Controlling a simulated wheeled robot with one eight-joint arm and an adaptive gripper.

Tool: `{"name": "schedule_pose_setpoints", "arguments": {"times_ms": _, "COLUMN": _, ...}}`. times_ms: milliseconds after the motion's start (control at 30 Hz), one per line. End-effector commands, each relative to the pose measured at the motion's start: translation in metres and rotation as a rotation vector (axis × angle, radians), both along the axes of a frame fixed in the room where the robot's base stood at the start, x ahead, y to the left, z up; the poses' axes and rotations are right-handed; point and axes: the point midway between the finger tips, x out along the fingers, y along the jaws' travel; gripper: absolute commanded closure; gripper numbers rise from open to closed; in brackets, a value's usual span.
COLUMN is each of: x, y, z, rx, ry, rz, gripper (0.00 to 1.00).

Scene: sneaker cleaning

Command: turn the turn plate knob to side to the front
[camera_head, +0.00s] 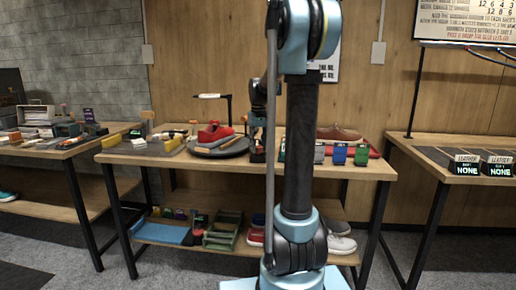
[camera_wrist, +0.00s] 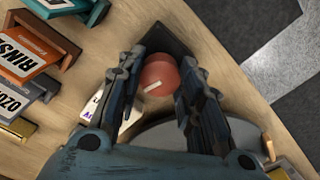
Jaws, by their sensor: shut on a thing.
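The turn plate knob (camera_wrist: 157,76) is a red round knob with a white mark line, on a dark square base (camera_wrist: 168,40) in the wrist view. The white line points toward the lower left of that view. My gripper (camera_wrist: 163,70) is shut on the knob, one finger on each side. The grey round turn plate (camera_wrist: 245,131) shows partly behind the fingers. In the head view the turn plate (camera_head: 236,148) carries a red shoe (camera_head: 214,133). My gripper (camera_head: 258,150) is just right of the plate; the knob is hidden there.
In the wrist view, an orange RINSE holder (camera_wrist: 22,53) and other labelled holders stand to the left on the wooden table. In the head view a brown shoe (camera_head: 338,133) and small coloured boxes (camera_head: 340,154) are right of my arm. The table's front edge is near.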

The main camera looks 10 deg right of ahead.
Motion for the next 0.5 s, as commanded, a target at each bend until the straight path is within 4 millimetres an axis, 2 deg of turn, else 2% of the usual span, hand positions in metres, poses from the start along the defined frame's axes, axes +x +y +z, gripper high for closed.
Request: {"name": "schedule_pose_setpoints", "arguments": {"times_ms": 500, "x": -0.0005, "y": 0.0005, "z": -0.0001, "rx": -0.002, "ry": 0.001, "rz": -0.49, "gripper": 0.9}}
